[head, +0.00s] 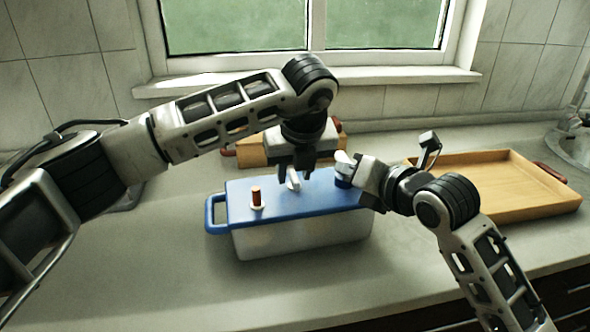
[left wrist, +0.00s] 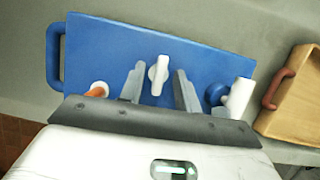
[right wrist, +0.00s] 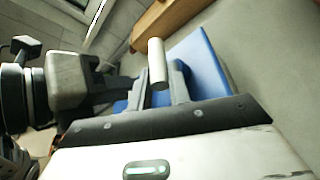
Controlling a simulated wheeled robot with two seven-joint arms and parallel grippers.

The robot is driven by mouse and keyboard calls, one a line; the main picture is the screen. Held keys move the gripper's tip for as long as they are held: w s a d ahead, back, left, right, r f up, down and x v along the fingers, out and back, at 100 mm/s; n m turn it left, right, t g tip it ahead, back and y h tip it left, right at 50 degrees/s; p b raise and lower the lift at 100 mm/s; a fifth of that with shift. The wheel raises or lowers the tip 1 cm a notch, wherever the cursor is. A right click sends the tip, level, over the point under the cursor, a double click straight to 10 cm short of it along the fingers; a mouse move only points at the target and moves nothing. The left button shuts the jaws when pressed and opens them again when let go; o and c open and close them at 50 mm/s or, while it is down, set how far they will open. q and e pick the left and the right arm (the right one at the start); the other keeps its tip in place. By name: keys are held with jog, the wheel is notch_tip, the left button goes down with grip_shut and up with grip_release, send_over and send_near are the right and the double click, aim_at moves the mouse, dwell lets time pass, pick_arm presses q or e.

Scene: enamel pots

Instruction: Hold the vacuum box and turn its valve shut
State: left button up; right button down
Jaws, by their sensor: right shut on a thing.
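The vacuum box has a translucent body (head: 305,238) and a blue lid (head: 315,203), and stands on the counter. Its white valve (head: 293,182) stands up from the middle of the lid; in the left wrist view the valve (left wrist: 158,75) lies between the fingers. My left gripper (head: 296,170) points down over the lid, open, with a gap showing on both sides of the valve. My right gripper (head: 346,168) is shut on the white cylindrical handle (right wrist: 157,60) at the lid's right end.
An orange-red knob (head: 256,196) stands on the lid's left part, and a blue side handle (head: 214,214) sticks out left. A wooden tray (head: 480,209) lies at right; another wooden piece (head: 258,152) is behind the box. The counter in front is clear.

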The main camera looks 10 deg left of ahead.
pick_arm(q)
jog(key=v, duration=1.2)
pick_arm(e)
jog(key=c, duration=1.2)
grip_release()
